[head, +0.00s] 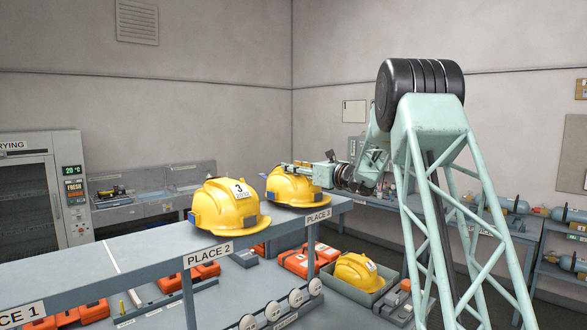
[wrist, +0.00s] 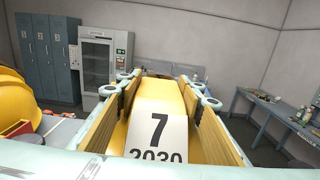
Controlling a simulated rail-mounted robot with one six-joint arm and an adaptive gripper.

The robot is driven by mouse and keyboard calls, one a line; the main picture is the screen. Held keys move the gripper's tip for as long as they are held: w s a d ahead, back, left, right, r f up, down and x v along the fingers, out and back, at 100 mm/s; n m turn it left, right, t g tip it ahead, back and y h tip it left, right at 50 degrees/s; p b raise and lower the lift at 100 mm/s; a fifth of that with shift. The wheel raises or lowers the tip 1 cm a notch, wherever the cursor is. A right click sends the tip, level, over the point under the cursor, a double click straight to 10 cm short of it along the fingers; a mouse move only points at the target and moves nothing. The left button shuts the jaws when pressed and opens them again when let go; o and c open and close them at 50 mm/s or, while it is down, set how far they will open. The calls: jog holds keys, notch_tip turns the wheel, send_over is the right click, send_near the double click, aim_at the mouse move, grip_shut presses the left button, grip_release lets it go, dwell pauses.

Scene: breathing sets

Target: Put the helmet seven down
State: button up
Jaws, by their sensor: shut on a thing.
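Helmet seven is yellow, with a white label reading 7 and 2030 in the wrist view (wrist: 157,130). In the head view the helmet (head: 298,190) is upright at the PLACE 3 label (head: 319,216), at the right end of the grey-blue shelf (head: 140,248). My gripper (head: 300,166) comes from the right over its top. The wrist view shows my gripper's padded fingers (wrist: 160,84) shut on the helmet's two sides. I cannot tell whether its underside touches the shelf or is just above it.
A yellow helmet marked 3 (head: 228,208) stands close left, at PLACE 2 (head: 208,254). The shelf by PLACE 1 (head: 20,316) looks bare. Below, another yellow helmet (head: 357,270) lies in a grey crate (head: 345,293). A drying cabinet (head: 40,190) stands far left.

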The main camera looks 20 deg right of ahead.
jog(key=shift+f, duration=0.1)
jog(key=o, duration=1.3)
jog(key=shift+s+d, duration=0.15)
jog(key=shift+s, duration=0.2)
jog(key=b+v, duration=0.1)
jog(key=v, duration=1)
jog(key=shift+s+d+b, duration=0.1)
jog(key=shift+s+b, duration=0.05)
jog(key=shift+b, duration=0.15)
